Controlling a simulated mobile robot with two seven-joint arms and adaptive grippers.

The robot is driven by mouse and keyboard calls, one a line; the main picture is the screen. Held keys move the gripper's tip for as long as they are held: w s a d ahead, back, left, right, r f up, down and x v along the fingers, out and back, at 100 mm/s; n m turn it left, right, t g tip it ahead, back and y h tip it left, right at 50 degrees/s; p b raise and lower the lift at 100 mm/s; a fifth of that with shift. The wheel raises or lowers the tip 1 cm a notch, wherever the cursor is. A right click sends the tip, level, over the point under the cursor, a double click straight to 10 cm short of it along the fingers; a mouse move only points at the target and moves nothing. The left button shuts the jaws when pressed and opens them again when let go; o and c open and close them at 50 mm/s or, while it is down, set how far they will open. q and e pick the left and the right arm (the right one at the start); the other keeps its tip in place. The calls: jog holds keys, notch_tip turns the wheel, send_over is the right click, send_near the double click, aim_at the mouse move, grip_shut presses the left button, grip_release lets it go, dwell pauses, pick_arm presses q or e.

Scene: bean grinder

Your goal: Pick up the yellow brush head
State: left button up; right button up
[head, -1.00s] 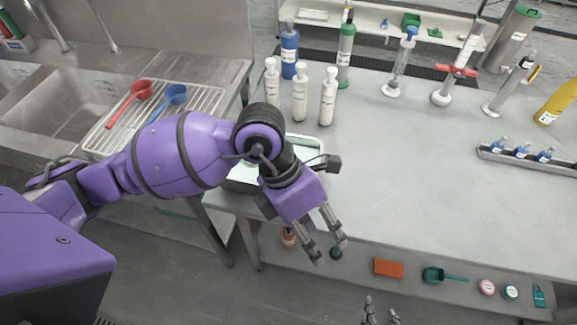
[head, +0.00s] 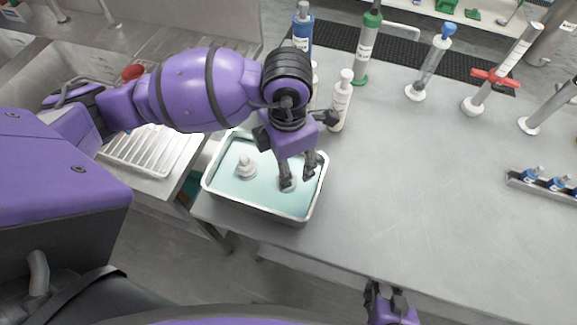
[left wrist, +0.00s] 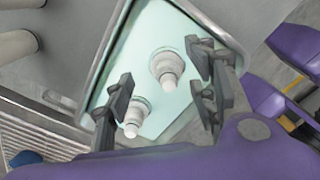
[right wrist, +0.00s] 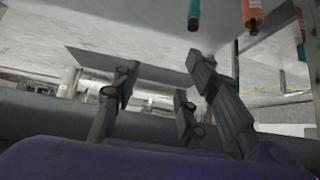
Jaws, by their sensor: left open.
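I see no clearly yellow brush head. Two pale, whitish stepped pieces with round bases are in a metal tray (head: 213,165) with a pale teal inside. One pale piece (head: 246,170) sits at the tray's left, clear of my fingers. My left gripper (head: 299,176) is open over the tray's right part, its fingers close to the other piece (head: 287,184). The left wrist view shows the two pieces (left wrist: 167,65) (left wrist: 136,112) between and below the spread fingers; contact cannot be told. My right gripper (head: 388,302) is open and empty at the table's front edge.
Tall cylinders (head: 428,65) line the back of the table, with a small rack (head: 540,187) at right. A wire drying rack (head: 140,150) is left. The table's middle is clear.

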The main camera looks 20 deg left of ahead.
pick_arm(q)
jog(key=f, duration=0.6)
jog(key=shift+s+a, duration=0.2)
jog(key=shift+s, duration=0.2)
jog(key=c, duration=1.1)
